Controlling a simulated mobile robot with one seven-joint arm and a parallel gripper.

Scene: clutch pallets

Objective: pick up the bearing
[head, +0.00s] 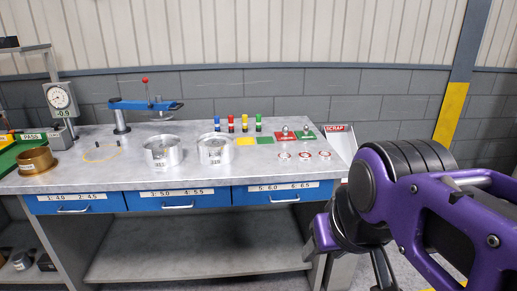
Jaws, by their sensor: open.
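I cannot tell for certain which item is the bearing. Small round pieces with red and white colouring (304,156) lie near the front right of the bench. Small silver pieces stand on a red square (284,137) and a green square (306,136) behind them. A brass-coloured ring (37,161) sits at the far left. Two silver cylinders (162,153) stand mid-bench, apart from each other. My purple and black arm fills the right foreground, in front of the bench's right end. My gripper's fingertips are not visible, and I see nothing held.
The grey bench top (120,178) has blue drawers (160,199) beneath. A dial gauge stand (60,100) and a blue press-like tool (140,104) stand at the back left. Several coloured pegs (231,124) stand behind the cylinders. A scrap bin (341,145) is at the right end.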

